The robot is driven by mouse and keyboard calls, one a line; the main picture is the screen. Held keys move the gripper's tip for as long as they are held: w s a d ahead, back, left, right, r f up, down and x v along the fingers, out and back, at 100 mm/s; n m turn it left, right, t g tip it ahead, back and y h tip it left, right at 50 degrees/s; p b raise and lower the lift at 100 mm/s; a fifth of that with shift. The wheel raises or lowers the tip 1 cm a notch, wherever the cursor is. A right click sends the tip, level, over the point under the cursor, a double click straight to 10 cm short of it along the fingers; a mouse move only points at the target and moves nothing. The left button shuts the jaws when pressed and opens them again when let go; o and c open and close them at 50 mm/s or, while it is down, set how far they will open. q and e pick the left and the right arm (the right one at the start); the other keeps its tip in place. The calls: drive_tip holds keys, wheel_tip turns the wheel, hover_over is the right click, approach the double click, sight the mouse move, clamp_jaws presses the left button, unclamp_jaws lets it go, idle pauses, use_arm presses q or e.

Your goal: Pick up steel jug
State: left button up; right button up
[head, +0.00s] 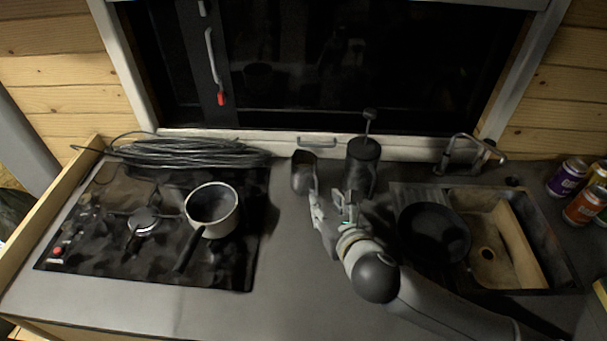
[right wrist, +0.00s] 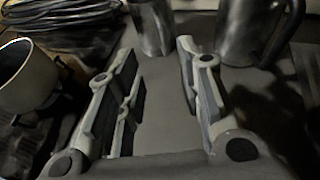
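The steel jug (head: 302,176) stands upright on the grey worktop near the window, right of the hob. It is a small dark metal vessel. My right gripper (head: 332,205) is open just in front of it and slightly to its right, with nothing between the fingers. In the right wrist view the open fingers (right wrist: 157,72) point toward the jug (right wrist: 152,28), which stands beyond the fingertips. The jug's top is cut off there, and I see no contact with it. My left gripper is not in view.
A dark press pot (head: 362,165) with a plunger stands close right of the jug. A black pan (head: 434,235) lies by the sink (head: 520,240). Cans (head: 583,207) stand far right.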

sight(317, 187)
drive_tip(key=x, duration=0.4)
drive_tip(key=shift+w+a, duration=0.1)
drive_tip(key=shift+w, duration=0.15)
drive_tip(key=shift+w+f+p, duration=0.1)
drive_tip(key=shift+w+p, duration=0.2)
drive_tip(key=shift+p, duration=0.05)
drive_tip(key=shift+w, duration=0.35)
drive_tip(key=p+x, duration=0.1)
drive_tip(key=x, duration=0.2)
drive_tip(key=shift+w+a+f, duration=0.1)
drive_tip(key=shift+w+f, duration=0.15)
drive_tip(key=shift+w, duration=0.25)
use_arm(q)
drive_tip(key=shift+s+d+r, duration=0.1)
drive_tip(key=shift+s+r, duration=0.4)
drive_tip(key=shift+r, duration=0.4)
use_arm(e)
clamp_jaws()
